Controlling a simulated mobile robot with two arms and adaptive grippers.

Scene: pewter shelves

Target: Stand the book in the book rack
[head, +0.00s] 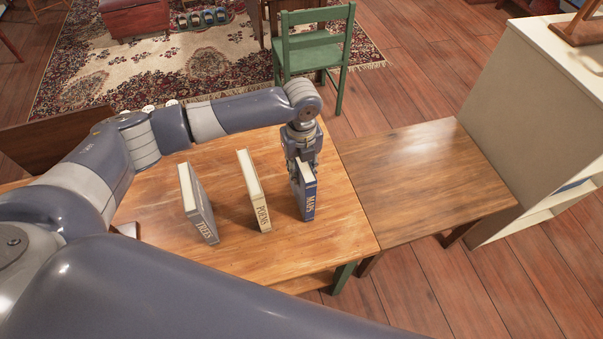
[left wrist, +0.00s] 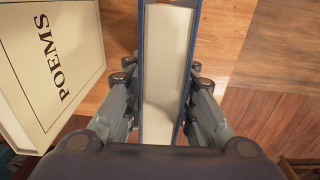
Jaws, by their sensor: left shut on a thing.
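In the left wrist view the fingers of my left gripper (left wrist: 163,105) lie on both sides of the blue book (left wrist: 167,60), whose pale page edges face the camera. I cannot tell whether its bottom touches the table. My right gripper is not in view.
A cream book (head: 254,192) marked "POEMS" and a grey book (head: 198,205) marked "TREES" stand upright to the left on the table (head: 335,235). A bare darker table (head: 425,180) adjoins on the right, beside a pale shelf unit (head: 530,110). A green chair (head: 315,45) stands behind.

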